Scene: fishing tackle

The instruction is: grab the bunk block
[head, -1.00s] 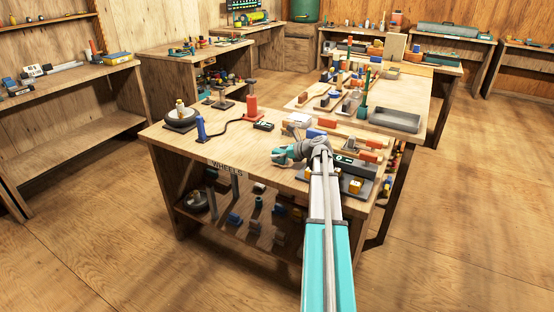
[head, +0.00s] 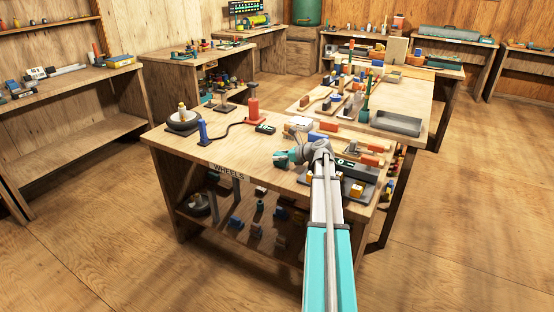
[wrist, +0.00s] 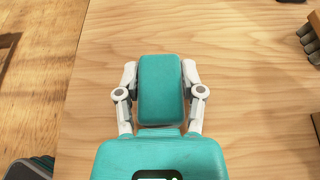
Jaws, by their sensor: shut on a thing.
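The bunk block appears to be the teal block with rounded edges (wrist: 161,90) in the wrist view. My gripper (wrist: 160,72) is shut on it, with one pale finger along each side. In the head view my gripper (head: 299,155) is over the front bench (head: 240,155), and a teal shape (head: 283,160) shows at its end. I cannot tell whether the block touches the bench top or hangs just above it.
Bare bench top (wrist: 255,130) surrounds the block in the wrist view, with the bench edge to the left. A dark ribbed item (wrist: 308,38) lies at upper right. A red bottle-like tool (head: 253,108) and a grey tray (head: 397,123) stand farther back.

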